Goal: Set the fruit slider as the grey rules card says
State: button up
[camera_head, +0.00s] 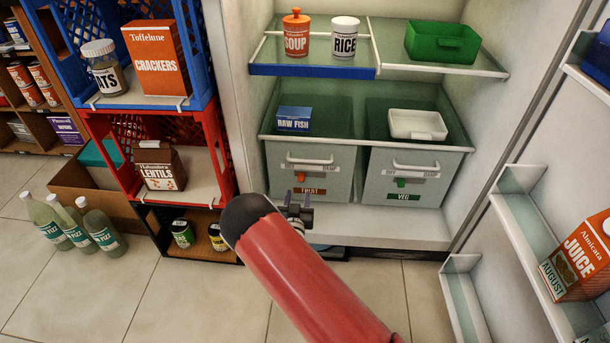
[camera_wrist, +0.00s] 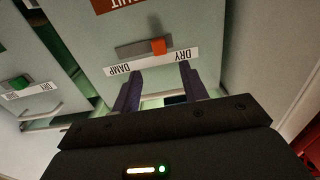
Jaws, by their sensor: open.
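The fruit slider is an orange knob (camera_head: 300,179) on the front of the left fridge drawer (camera_head: 335,184), above its FRUIT label. In the wrist view, upside down, the orange knob (camera_wrist: 158,46) sits on a grey track, nearer the DRY end than the DAMP end. My gripper (camera_head: 300,197) is open and empty just in front of this drawer, below the slider. In the wrist view my gripper (camera_wrist: 158,84) has its fingers apart near the DRY-DAMP strip, short of the knob. I cannot make out a grey rules card.
The right drawer (camera_head: 417,188) has a green knob (camera_head: 401,182) and a VEG label. A raw fish box (camera_head: 293,119) and white tray (camera_head: 417,125) stand on the shelf above. The open door with juice (camera_head: 582,256) is right; crates (camera_head: 220,150) are left.

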aim_at(301, 178)
jog(key=w, duration=0.7)
jog(key=shift+w+d, duration=0.15)
jog(key=shift+w, duration=0.15)
grip_shut()
